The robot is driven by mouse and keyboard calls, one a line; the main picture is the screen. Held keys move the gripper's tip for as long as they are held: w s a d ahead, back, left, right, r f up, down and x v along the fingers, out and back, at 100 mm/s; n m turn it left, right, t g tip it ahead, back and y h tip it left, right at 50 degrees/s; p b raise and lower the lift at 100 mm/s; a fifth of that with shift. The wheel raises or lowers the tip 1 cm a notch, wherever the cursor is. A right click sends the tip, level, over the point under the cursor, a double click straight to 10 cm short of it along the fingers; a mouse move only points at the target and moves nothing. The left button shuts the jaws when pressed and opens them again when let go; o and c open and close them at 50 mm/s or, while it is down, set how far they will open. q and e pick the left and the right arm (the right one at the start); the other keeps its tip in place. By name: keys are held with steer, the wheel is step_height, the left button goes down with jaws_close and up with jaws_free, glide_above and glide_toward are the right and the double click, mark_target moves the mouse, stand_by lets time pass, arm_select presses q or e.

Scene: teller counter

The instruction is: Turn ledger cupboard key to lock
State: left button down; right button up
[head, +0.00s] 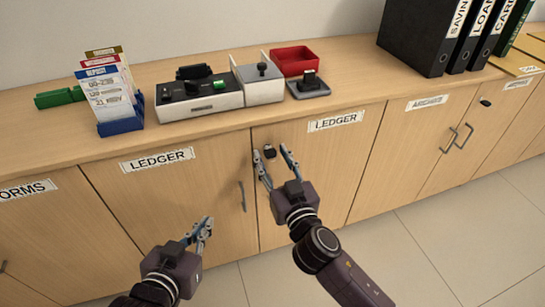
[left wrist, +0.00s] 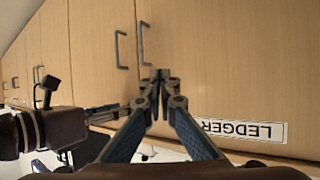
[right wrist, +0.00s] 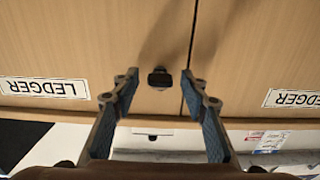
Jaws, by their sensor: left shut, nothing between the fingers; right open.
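The ledger cupboard key (head: 269,151) is a small dark key head near the top left corner of the right ledger door (head: 320,160). It also shows in the right wrist view (right wrist: 159,78), beside the gap between the two doors. My right gripper (head: 273,164) is open in front of the key, with one finger on each side in the picture; I see no contact. My left gripper (head: 207,225) is shut and empty, low in front of the left ledger door (head: 170,200). In the left wrist view its fingertips (left wrist: 160,76) meet. The lock behind the key head is hidden.
The counter top (head: 330,95) overhangs the doors. On it stand a slip holder (head: 120,126), a device with dark and green buttons (head: 200,100), a red tray (head: 296,62) and black binders (head: 425,40). A vertical handle (head: 242,196) sits on the left ledger door.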

jaws_close()
steer(key=n+p, duration=0.2)
steer(key=n, duration=0.2)
steer(key=n+p, duration=0.1)
steer(key=n, duration=0.3)
steer(key=shift+n+p, duration=0.3)
steer(key=shift+n, duration=0.6)
steer(key=n+p, duration=0.1)
steer(key=n, duration=0.1)
steer(key=shift+n, duration=0.3)
steer(key=n+p, duration=0.1)
steer(key=n, duration=0.3)
arm_select(q)
steer(key=s+a+f+g+y, duration=0.1)
steer(key=s+a+f+g, duration=0.1)
steer(key=s+f+g, duration=0.2)
steer(key=s+a+f+g+y, duration=0.1)
steer(key=s+a+f+g, duration=0.2)
steer(key=s, duration=0.8)
step_height(320, 180, down, 3)
steer(key=shift+s+a+g+y, duration=0.25)
steer(key=shift+s+g+y, duration=0.05)
steer(key=shift+g, duration=0.8)
arm_select(e)
steer(key=shift+f+n, duration=0.1)
steer(key=shift+n, duration=0.8)
